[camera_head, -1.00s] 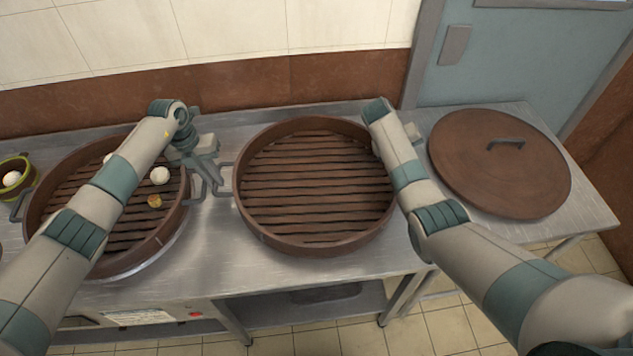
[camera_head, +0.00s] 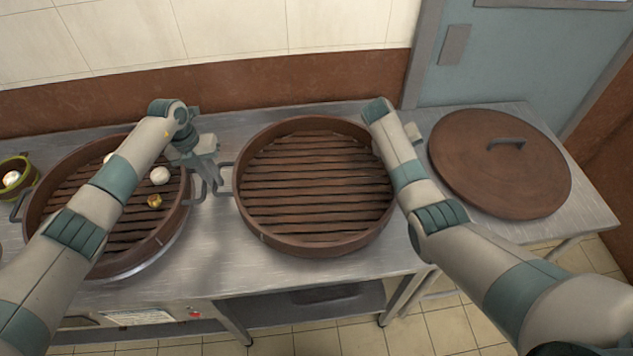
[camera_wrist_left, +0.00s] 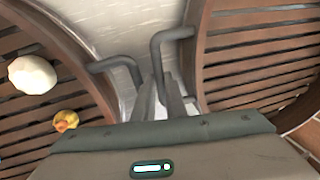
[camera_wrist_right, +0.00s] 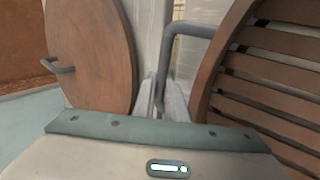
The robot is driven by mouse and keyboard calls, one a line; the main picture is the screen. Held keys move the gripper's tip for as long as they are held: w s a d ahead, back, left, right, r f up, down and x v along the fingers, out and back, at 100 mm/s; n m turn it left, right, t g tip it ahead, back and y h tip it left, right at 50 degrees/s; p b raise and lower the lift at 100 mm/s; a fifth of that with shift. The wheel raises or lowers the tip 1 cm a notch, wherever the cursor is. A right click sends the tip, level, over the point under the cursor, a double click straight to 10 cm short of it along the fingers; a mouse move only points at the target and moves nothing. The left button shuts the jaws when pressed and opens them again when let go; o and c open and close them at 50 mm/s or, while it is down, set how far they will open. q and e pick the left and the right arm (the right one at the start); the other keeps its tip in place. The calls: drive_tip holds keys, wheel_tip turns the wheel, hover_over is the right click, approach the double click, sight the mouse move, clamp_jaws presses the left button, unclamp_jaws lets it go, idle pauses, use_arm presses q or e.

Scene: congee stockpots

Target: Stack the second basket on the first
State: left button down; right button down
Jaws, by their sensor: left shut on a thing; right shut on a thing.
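The second basket (camera_head: 316,190) is a round brown steamer with a bare slatted floor, in the middle of the steel counter. My left gripper (camera_head: 213,186) is shut on its left grey handle, which shows in the left wrist view (camera_wrist_left: 157,50). My right gripper (camera_wrist_right: 160,108) is shut on its right handle (camera_wrist_right: 170,50); my right arm mostly hides this grip in the head view. The first basket (camera_head: 72,190) is at the left, over a round metal rim. It holds pale buns (camera_head: 160,175) and a small yellow item (camera_head: 155,201). My left arm covers part of it.
A round brown lid (camera_head: 490,175) with a grey handle lies on the counter at the right. A small green-rimmed bowl (camera_head: 14,180) with a white item stands at the far left. The wall closes off the back. The counter (camera_head: 215,255) is bare in front between the baskets.

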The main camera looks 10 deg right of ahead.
use_arm(q)
drive_tip(key=shift+r, duration=0.3)
use_arm(e)
drive_tip(key=shift+r, duration=0.3)
